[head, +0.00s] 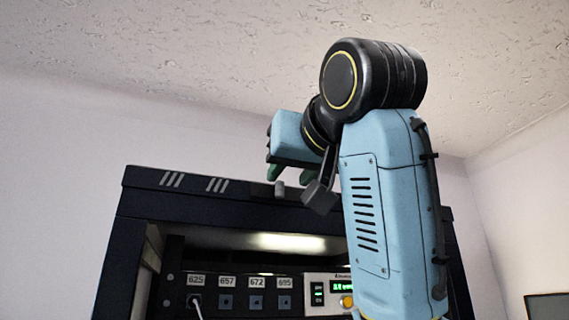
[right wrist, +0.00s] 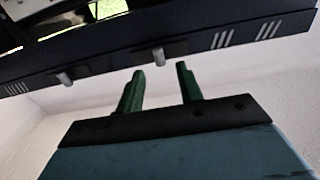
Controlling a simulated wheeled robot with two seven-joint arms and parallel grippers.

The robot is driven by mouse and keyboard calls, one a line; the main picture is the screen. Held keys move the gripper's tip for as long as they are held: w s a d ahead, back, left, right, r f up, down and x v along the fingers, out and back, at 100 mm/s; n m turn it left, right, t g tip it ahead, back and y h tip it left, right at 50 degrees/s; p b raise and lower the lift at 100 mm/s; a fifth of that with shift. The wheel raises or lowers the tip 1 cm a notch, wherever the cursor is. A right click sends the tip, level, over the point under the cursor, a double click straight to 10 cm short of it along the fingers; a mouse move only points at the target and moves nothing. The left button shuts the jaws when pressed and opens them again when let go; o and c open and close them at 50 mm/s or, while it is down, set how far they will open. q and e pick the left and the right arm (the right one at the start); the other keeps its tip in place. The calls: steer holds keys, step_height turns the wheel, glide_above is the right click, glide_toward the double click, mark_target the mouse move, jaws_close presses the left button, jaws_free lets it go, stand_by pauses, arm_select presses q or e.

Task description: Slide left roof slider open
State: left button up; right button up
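The roof edge of a dark cabinet (head: 140,180) carries a small grey slider knob (head: 280,188), just right of two groups of white stripes. The knob nearer the stripes appears to be the left slider. My right gripper (head: 275,174) is above the roof edge by that knob. In the right wrist view its green fingers (right wrist: 159,70) are apart and empty, with the knob lined up between and just beyond the tips. My left gripper is not in view.
Below the roof, the cabinet front holds numbered sockets (head: 256,300) with a white cable and a panel with a green display (head: 342,288). My right arm hides the cabinet's right part. A dark screen (head: 548,307) is at lower right.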

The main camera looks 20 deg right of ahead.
mark_target(281, 186)
steer(key=shift+w+p, duration=0.55)
steer(key=shift+w, duration=1.45)
jaws_close()
